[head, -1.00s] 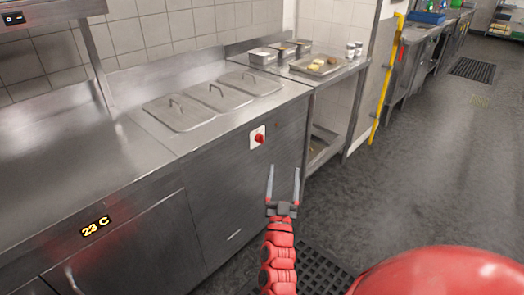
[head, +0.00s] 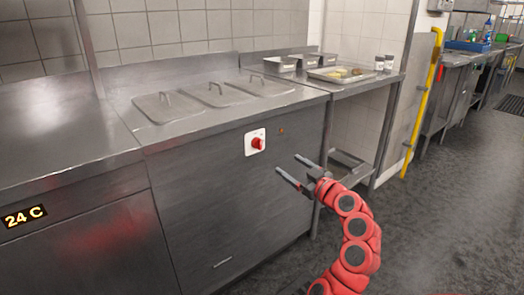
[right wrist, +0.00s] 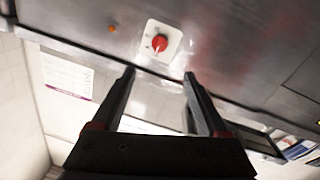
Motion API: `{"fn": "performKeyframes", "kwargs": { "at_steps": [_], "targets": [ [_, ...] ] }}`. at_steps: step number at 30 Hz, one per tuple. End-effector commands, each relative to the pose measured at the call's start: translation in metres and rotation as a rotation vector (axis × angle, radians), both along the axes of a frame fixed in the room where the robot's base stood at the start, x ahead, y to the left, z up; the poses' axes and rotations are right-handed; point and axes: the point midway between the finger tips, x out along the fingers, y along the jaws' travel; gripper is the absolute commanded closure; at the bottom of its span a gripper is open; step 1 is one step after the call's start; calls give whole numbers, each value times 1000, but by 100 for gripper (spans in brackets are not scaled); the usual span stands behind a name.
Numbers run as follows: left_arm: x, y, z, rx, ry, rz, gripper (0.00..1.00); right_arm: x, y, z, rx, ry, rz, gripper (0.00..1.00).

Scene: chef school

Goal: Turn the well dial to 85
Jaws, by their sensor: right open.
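The well dial (head: 258,143) is a red knob on a white square plate, set in the steel front of the counter below the lidded wells. My right gripper (head: 287,171) is open and empty, in front of the counter, to the right of and lower than the dial, apart from it. In the right wrist view the dial (right wrist: 159,43) shows beyond the two open fingers (right wrist: 158,82), roughly centred between them. The dial's setting is too small to read. My left gripper is not in view.
Steel lids (head: 216,94) with handles cover the wells on the counter top. A small orange light (head: 282,131) is right of the dial. A display (head: 24,216) reads 24 C. A side table (head: 378,82) bears a tray and containers. Open floor lies to the right.

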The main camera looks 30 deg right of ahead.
Motion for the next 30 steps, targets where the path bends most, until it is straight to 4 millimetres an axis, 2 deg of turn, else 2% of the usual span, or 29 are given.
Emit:
{"fn": "performKeyframes", "kwargs": {
  "at_steps": [6, 15, 24, 30],
  "targets": [
    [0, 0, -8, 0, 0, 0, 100, 46, 1, -2, 0, 3, 1, 23],
    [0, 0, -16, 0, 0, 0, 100, 100, 0, 0, -1, 1, 0, 23],
    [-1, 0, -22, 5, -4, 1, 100, 139, 1, -1, -1, 2, 1, 23],
    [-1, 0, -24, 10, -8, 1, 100, 154, 0, -1, 0, 2, -1, 23]
  ]
}}
